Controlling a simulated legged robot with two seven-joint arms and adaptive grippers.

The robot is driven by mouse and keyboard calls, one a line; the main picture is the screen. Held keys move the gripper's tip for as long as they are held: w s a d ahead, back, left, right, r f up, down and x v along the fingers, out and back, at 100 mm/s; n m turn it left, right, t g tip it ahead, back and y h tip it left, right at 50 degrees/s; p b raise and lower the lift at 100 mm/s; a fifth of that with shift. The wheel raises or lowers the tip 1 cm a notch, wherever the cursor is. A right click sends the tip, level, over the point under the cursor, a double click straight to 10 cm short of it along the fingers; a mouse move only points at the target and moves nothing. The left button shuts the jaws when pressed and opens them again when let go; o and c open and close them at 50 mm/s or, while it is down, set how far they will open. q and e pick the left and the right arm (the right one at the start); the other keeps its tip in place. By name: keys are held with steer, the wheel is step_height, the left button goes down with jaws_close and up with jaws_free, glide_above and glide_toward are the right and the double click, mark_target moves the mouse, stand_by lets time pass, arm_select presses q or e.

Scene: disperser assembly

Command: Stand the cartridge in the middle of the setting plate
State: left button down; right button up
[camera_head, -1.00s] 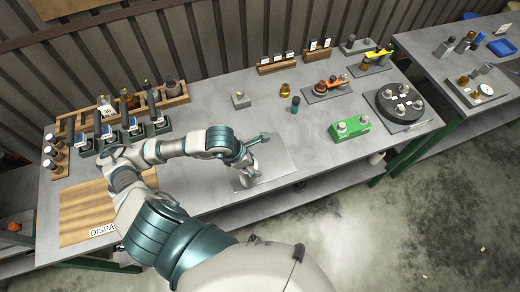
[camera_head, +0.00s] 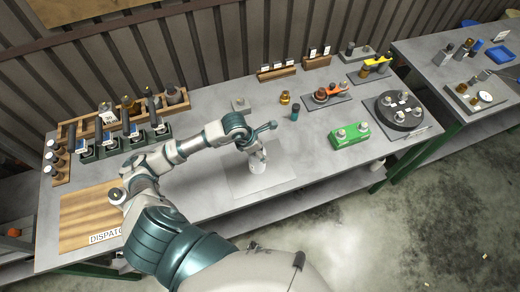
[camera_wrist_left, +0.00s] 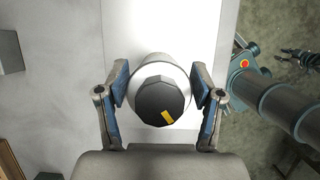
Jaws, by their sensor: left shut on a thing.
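My left gripper (camera_head: 258,158) is over the pale setting plate (camera_head: 236,184), near its middle, at the front of the bench. In the left wrist view the left gripper (camera_wrist_left: 165,100) is shut on the cartridge (camera_wrist_left: 163,100), a white round body with a dark cap and a yellow mark. The cartridge's white lower part (camera_head: 257,167) shows below the fingers and looks upright. I cannot tell whether its base touches the plate. The plate (camera_wrist_left: 180,25) appears as a white strip behind it. My right gripper (camera_wrist_left: 300,57) is small and far off over the floor; its finger state is unclear.
A grey block (camera_head: 240,104), a small teal-and-dark bottle (camera_head: 295,113) and an amber piece (camera_head: 285,97) stand behind the plate. A green box (camera_head: 350,136) and a black turntable (camera_head: 402,110) are to the right. A wooden board (camera_head: 88,215) lies at left.

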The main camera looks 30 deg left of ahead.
arm_select(q)
steer(key=shift+c, duration=0.8)
jaws_free()
steer(key=shift+f, duration=0.1)
steer(key=shift+a, duration=0.15)
arm_select(e)
steer(key=shift+d, duration=0.4)
arm_select(q)
steer(key=shift+a, duration=0.1)
steer(key=b+v, duration=0.1)
steer(key=v, duration=1.1)
arm_select(e)
steer(key=shift+s+a+f, duration=0.15)
steer(key=shift+a+f, duration=0.05)
steer(key=shift+f, duration=0.4)
